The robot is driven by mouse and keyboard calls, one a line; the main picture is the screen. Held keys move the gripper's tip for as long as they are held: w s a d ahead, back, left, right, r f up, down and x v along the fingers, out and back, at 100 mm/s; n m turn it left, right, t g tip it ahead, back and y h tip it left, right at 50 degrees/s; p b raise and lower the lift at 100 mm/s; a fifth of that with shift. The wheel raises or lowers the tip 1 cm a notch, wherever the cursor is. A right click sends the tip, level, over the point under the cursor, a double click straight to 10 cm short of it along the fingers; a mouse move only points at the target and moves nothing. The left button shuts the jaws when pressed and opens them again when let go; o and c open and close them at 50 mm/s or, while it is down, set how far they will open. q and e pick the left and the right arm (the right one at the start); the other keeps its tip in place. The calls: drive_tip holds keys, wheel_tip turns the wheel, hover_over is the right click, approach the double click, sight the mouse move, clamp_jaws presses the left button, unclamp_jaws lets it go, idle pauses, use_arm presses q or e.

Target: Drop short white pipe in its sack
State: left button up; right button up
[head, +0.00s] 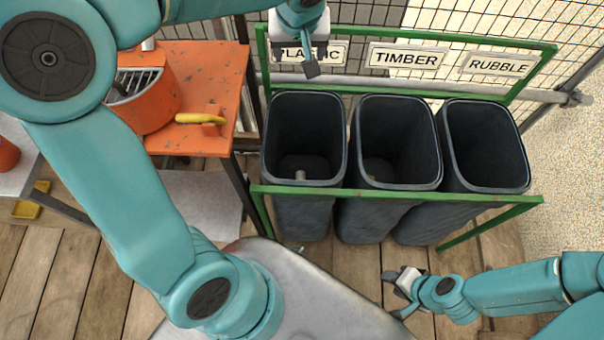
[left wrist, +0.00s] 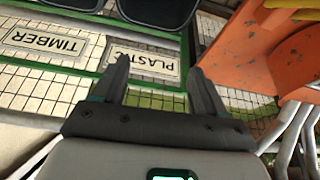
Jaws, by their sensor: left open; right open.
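The sack under the PLASTIC sign (head: 305,52) is a dark, open-topped sack (head: 305,188) at the left of the row. A small pale stub, which looks like the short white pipe (head: 300,175), shows at its bottom. My left gripper (head: 296,62) is above the back rim of this sack, in front of the sign. In the left wrist view the left gripper (left wrist: 162,78) has its fingers apart with nothing between them, and the PLASTIC sign (left wrist: 143,62) lies beyond. My right gripper (head: 402,290) is open and empty, low in front of the sacks.
A TIMBER sack (head: 390,188) and a RUBBLE sack (head: 495,185) stand to the right in the green frame (head: 400,194). An orange bench (head: 215,75) stands at left with an orange machine (head: 150,105) and a yellow-handled tool (head: 200,118). Wire mesh is behind.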

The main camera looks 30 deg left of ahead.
use_arm(q)
drive_tip(key=v, duration=1)
drive_tip(key=shift+r+p, duration=0.3)
drive_tip(key=shift+r, duration=0.1)
drive_tip(key=shift+s, duration=0.1)
drive_tip(key=shift+s, duration=0.15)
